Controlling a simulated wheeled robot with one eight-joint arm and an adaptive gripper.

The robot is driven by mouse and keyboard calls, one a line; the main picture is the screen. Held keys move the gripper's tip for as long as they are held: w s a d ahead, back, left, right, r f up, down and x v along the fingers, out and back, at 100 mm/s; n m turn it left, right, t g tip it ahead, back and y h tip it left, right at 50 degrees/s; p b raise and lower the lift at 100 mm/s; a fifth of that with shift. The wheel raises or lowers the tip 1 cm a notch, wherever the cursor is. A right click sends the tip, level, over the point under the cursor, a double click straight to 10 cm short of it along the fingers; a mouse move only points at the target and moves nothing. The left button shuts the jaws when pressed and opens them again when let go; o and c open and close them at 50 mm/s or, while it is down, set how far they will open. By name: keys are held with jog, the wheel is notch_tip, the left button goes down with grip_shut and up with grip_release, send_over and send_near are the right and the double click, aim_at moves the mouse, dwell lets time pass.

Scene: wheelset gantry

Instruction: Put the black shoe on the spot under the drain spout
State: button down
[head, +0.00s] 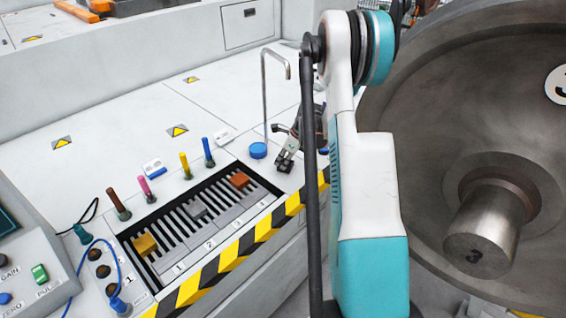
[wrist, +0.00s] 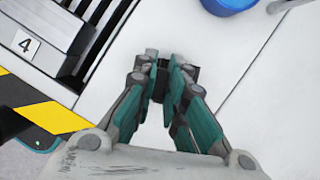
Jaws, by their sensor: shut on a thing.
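My gripper (wrist: 165,68) is shut on the black shoe (wrist: 161,84), a small dark block mostly hidden between the fingertips in the wrist view. In the head view my gripper (head: 286,158) is low over the white deck, just right of the slotted rack. Whether the shoe touches the deck is hard to tell. The drain spout (head: 265,92) is a thin grey pipe that rises from the deck and bends over to the right at its top. No marking of the spot shows clearly.
A blue round cap (head: 258,150) is left of my gripper. The slotted rack (head: 180,228) holds yellow (head: 145,245), grey (head: 196,208) and orange-brown (head: 239,180) blocks. Several coloured pegs stand behind it. A large wheel (head: 430,120) fills the right side.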

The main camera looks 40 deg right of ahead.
jog(key=shift+f, duration=0.1)
jog(key=c, duration=1.7)
grip_release()
jog(key=shift+o, duration=0.2)
jog(key=shift+r, duration=0.2)
jog(key=p+v, duration=0.3)
jog(key=v, duration=0.9)
